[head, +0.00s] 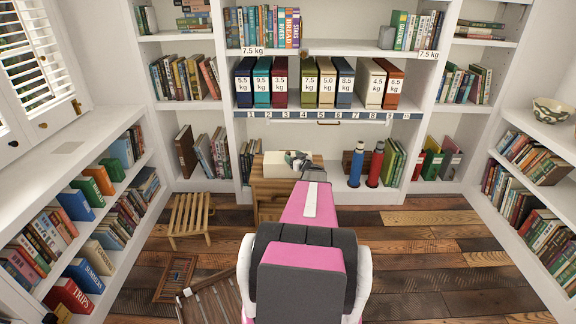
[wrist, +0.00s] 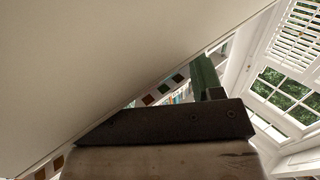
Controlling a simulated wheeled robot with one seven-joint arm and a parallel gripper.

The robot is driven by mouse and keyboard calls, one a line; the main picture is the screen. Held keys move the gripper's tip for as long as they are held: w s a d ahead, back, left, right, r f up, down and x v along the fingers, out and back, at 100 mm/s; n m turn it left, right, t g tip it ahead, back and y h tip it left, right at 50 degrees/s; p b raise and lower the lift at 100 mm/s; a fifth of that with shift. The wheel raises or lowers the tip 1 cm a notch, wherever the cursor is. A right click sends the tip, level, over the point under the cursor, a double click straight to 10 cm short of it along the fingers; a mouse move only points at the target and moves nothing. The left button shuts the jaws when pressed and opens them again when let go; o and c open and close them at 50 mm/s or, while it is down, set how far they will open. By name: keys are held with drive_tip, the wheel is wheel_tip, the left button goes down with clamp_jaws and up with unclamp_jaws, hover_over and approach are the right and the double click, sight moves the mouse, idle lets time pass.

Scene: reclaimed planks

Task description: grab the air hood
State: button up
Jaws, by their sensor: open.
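No object is clearly recognisable as the air hood. The likeliest candidate is a cream box-like thing (head: 274,167) on a small wooden stand (head: 268,190), ahead of me in the head view. My gripper (head: 297,158) is over or beside the right part of this box, partly hidden by my wrist. It is open; I see nothing held in it. In the wrist view a large plain off-white surface (wrist: 90,70) fills the upper left, very close to the camera; it may be the same box. Contact cannot be told.
A blue bottle (head: 356,164) and a red bottle (head: 375,164) stand right of the stand. Weight-labelled binders (head: 326,82) line the shelf behind. A slatted wooden stool (head: 189,214) is at left. Bookshelves flank both sides; plank floor is free at right.

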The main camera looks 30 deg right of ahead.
drive_tip(key=w, duration=0.3)
drive_tip(key=shift+w+a, duration=0.1)
clamp_jaws()
